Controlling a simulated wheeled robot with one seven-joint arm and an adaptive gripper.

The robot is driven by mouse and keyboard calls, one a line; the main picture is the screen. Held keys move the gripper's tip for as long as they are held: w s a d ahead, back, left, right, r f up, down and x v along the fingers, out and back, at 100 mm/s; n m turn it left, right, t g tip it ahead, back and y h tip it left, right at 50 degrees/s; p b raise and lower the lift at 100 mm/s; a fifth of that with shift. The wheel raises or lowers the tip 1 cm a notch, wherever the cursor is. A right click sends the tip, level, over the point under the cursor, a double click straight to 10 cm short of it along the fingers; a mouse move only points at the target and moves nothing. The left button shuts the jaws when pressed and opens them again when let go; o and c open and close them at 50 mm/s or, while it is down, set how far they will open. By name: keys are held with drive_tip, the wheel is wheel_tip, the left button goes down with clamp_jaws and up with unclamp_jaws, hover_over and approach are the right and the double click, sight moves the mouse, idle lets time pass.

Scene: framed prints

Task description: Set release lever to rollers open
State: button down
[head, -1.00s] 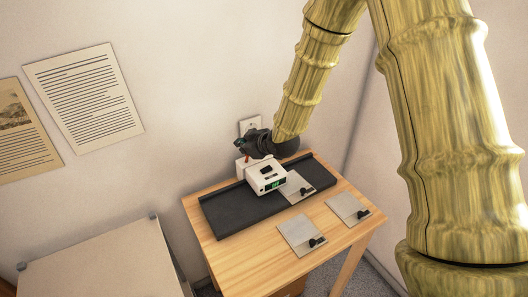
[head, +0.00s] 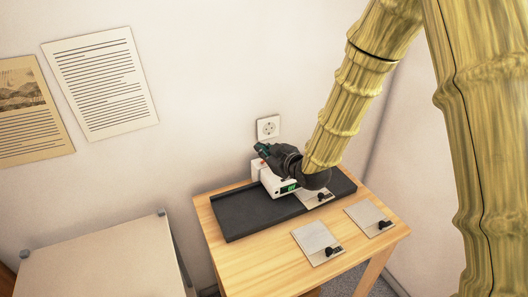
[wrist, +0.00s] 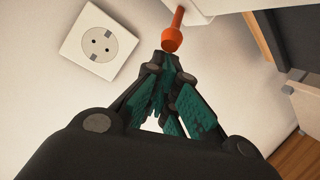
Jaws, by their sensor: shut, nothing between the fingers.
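A white machine (head: 260,174) with a green display (head: 288,189) sits on a black tray-like base (head: 238,216) on the wooden table. Its release lever (wrist: 178,18) is orange-red with a ball end, seen at the top of the wrist view. My gripper (wrist: 167,62) is shut and empty, with dark green finger pads. Its fingertips appear just below the ball end in that view; I cannot tell whether they touch it. In the head view my gripper (head: 262,150) is above the machine and hides much of its top and most of the lever.
A wall socket (head: 268,127) is behind the machine. Grey plates with black clips (head: 316,240) (head: 368,216) lie on the table (head: 270,252). A pale cabinet (head: 105,262) stands at lower left.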

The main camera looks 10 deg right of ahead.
drive_tip(key=shift+s+d+r, duration=0.15)
drive_tip(key=shift+s+d, duration=0.05)
drive_tip(key=shift+s, duration=0.35)
